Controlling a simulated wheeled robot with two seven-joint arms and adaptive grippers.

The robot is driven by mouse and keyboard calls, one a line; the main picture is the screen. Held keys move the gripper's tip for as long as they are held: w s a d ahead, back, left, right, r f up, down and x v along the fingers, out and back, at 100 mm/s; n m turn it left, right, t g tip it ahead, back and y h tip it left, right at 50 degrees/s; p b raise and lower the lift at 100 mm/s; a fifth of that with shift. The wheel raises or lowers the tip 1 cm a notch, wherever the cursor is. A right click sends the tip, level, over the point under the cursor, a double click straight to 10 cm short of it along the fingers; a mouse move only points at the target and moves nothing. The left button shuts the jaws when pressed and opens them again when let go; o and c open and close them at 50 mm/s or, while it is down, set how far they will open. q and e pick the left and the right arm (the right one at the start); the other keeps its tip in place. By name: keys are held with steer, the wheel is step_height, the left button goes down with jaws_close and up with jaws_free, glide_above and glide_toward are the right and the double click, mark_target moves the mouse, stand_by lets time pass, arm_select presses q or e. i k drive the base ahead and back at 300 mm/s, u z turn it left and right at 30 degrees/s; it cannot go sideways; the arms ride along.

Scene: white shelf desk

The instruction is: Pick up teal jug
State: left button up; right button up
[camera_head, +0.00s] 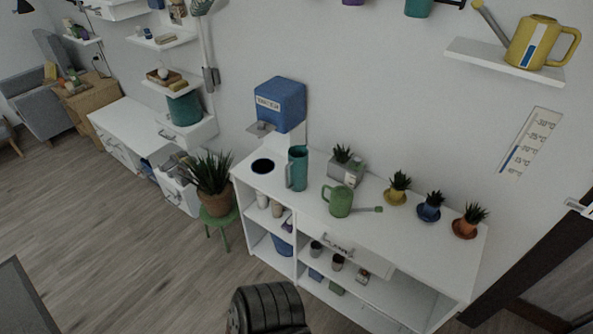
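The teal jug (298,168) stands upright on the white shelf desk (356,218), toward the left of its top. It is tall, with its handle on the left side facing the front. It stands right of a dark round inset (263,166) in the desk top. Nothing touches it from above. Neither of my grippers can be made out in the head view.
A green watering can (340,201) and a grey planter (345,170) stand right of the jug. Several small potted plants follow, including a yellow pot (395,196). A blue wall dispenser (281,104) hangs above the jug. A large potted plant (212,180) stands left of the desk.

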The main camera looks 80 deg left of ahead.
mark_target(296, 169)
steer(key=u, duration=0.55)
steer(key=i, duration=0.65)
steer(key=u, duration=0.75)
